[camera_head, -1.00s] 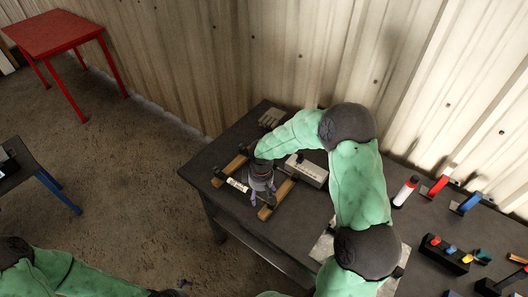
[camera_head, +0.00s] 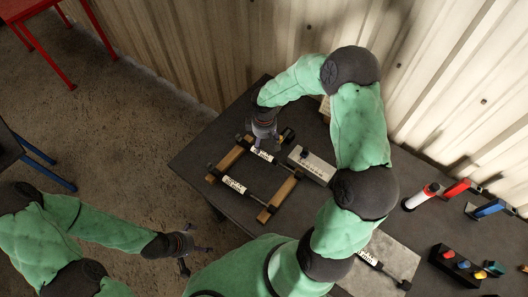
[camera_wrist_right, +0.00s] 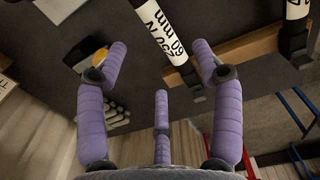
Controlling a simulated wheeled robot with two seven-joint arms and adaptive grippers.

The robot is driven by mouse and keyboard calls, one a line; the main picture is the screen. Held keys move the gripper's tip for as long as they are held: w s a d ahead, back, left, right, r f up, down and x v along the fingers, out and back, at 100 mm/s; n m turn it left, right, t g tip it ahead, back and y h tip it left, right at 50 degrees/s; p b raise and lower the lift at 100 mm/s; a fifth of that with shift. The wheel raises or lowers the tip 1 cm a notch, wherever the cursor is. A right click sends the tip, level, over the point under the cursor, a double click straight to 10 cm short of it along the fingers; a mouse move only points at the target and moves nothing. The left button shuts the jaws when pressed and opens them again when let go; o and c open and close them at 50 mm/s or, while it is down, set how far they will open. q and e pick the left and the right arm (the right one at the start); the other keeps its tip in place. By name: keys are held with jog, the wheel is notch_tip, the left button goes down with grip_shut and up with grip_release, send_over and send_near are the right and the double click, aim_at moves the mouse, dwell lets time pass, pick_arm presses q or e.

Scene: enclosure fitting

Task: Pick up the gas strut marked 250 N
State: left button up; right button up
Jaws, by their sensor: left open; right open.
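The gas strut marked 250 N (camera_wrist_right: 163,32) is a dark rod with a white label, showing between the fingers of my right gripper (camera_wrist_right: 162,60) in the right wrist view. In the head view my right gripper (camera_head: 265,142) is open over the far strut (camera_head: 262,154) on the wooden rails. I cannot tell whether its fingers touch the strut. A second strut (camera_head: 234,184) lies across the rails nearer the front; its white label (camera_wrist_right: 298,8) is cut off in the wrist view. My left gripper (camera_head: 190,254) is open and empty over the floor, away from the table.
Another strut (camera_head: 369,259) lies on a grey plate (camera_head: 388,250), partly behind my right arm. Red (camera_head: 456,188) and blue (camera_head: 489,208) handled items and a dark block with coloured pieces (camera_head: 455,265) are further right.

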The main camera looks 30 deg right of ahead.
aim_at(265, 153)
jog(key=f, duration=0.3)
jog(key=shift+w+d+f, duration=0.15)
jog(key=shift+w+f, duration=0.05)
jog(key=shift+f, duration=0.1)
jog(key=shift+s+f, duration=0.2)
jog(key=shift+f, duration=0.2)
notch_tip(265, 153, down, 4)
jog(key=shift+d+f, duration=0.1)
jog(key=shift+f, duration=0.05)
grip_shut()
